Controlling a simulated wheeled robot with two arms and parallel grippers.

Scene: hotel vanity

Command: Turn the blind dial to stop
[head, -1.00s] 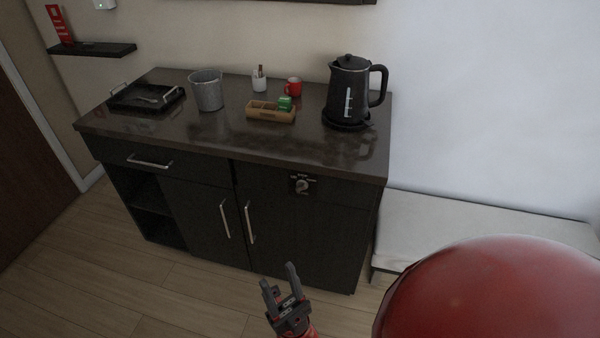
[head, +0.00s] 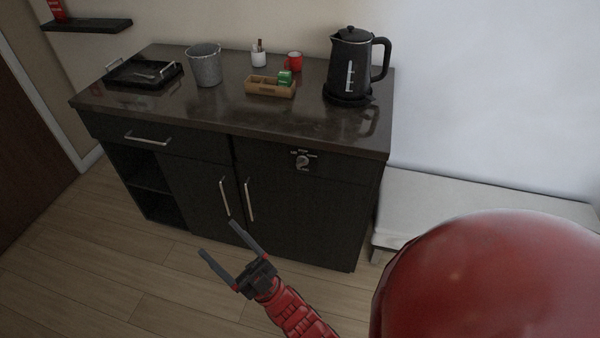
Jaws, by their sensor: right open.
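The blind dial (head: 302,161) is a small silvery knob with tiny markings around it, on the dark front panel of the cabinet, right of centre in the head view. The markings are too small to read. My right gripper (head: 225,240) is open and empty. It is in front of the cabinet doors, below and to the left of the dial, and clearly apart from it. My left gripper is not in view.
The dark cabinet (head: 180,120) has a drawer handle (head: 147,138) and two upright door handles (head: 250,199). A tray, bucket, wooden organizer (head: 270,91), red mug and black kettle (head: 350,62) stand on top. A pale bench (head: 470,195) is at right. The dial's front is unobstructed.

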